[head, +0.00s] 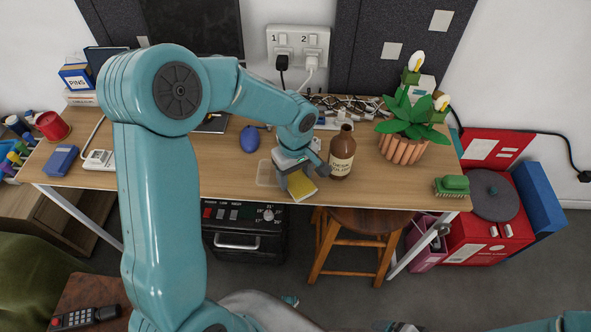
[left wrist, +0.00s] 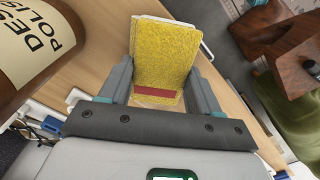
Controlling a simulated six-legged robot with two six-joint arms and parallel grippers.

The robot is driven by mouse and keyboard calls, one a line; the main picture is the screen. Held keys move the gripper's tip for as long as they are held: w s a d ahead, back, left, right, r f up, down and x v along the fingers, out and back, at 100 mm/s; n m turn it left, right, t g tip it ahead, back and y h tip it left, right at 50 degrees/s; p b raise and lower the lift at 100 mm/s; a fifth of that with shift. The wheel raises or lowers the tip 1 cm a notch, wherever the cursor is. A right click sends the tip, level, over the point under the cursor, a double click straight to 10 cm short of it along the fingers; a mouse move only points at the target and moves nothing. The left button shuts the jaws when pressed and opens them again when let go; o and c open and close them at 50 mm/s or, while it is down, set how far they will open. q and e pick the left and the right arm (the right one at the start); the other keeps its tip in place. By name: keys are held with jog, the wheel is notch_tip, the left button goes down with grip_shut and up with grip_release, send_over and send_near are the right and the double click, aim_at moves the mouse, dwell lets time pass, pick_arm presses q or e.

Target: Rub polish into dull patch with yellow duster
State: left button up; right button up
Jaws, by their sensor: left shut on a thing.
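The yellow duster (head: 302,187) hangs from my left gripper (head: 296,173) at the desk's front edge, just left of the brown polish bottle (head: 343,155). In the left wrist view the duster (left wrist: 163,55), with a red band at its base, stands between the two fingers of the left gripper (left wrist: 160,82), which is shut on it. The bottle (left wrist: 30,45) stands close by at the upper left there. A pale rectangle (head: 266,173) on the desk, left of the gripper, may be the dull patch; the gripper partly covers that area. My right gripper is out of view.
The desk (head: 225,177) holds a potted plant (head: 405,130), a green brush (head: 452,186), a blue mouse (head: 250,139) and a tangle of cables (head: 350,105). A wooden stool (head: 355,240) stands below the front edge. Bare wood lies left of the pale rectangle.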

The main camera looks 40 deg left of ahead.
pick_arm(q)
jog(key=shift+s+d+r, duration=0.1)
jog(key=shift+s+d, duration=0.15)
jog(key=shift+s, duration=0.15)
jog(key=shift+w, duration=0.1)
jog(key=shift+a+r, duration=0.1)
jog(key=shift+r, duration=0.05)
notch_tip(320, 180, up, 7)
jog(key=p, duration=0.4)
